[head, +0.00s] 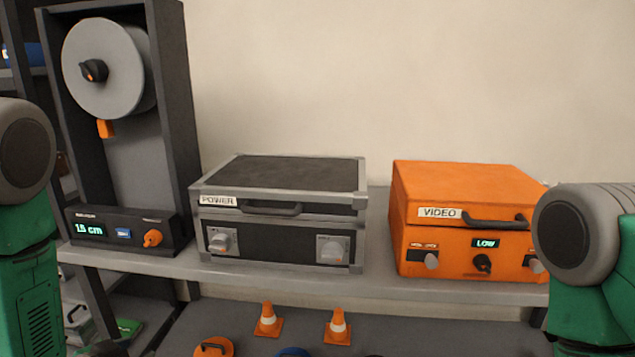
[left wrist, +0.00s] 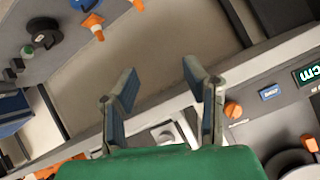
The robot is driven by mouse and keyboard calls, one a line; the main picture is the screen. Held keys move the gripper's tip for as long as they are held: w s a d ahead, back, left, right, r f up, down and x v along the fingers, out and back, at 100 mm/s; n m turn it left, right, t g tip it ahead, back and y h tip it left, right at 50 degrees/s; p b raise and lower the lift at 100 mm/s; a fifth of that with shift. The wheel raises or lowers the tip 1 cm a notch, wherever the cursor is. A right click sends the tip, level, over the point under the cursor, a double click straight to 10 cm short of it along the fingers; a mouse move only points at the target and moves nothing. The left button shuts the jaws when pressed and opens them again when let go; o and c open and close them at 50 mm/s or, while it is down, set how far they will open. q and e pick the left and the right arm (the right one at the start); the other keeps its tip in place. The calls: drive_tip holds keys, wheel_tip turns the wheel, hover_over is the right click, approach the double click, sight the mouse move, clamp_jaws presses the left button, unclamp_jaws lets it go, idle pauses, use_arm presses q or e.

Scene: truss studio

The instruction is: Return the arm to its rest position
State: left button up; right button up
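My left arm (head: 25,200) stands at the left edge of the head view, in front of the unit with the reel. Its gripper is outside that view. In the left wrist view my left gripper (left wrist: 160,69) has its two fingers spread apart, with nothing between them. The shelf edge and the lower surface with cones show behind the fingers. My right arm (head: 590,260) stands at the right edge of the head view and covers the right end of the orange case. My right gripper is not in view.
Two small cones (head: 268,320) (head: 338,327) and an orange round item (head: 213,347) lie on the surface below.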

use_arm(q)
drive_tip(key=s+d+f+n+g, duration=0.1)
drive_tip(key=s+d+f+g, duration=0.2)
drive_tip(key=s, duration=0.6)
drive_tip(key=s+d+f+n+g, duration=0.1)
drive_tip(key=s+d+f+g, duration=0.2)
drive_tip(key=s, duration=0.7)
drive_tip(key=s+d+f+n+g, duration=0.2)
drive_tip(key=s+d+f+g, duration=0.2)
drive_tip(key=s+f, duration=0.3)
drive_tip(key=s, duration=0.3)
drive_tip(key=shift+g, duration=0.4)
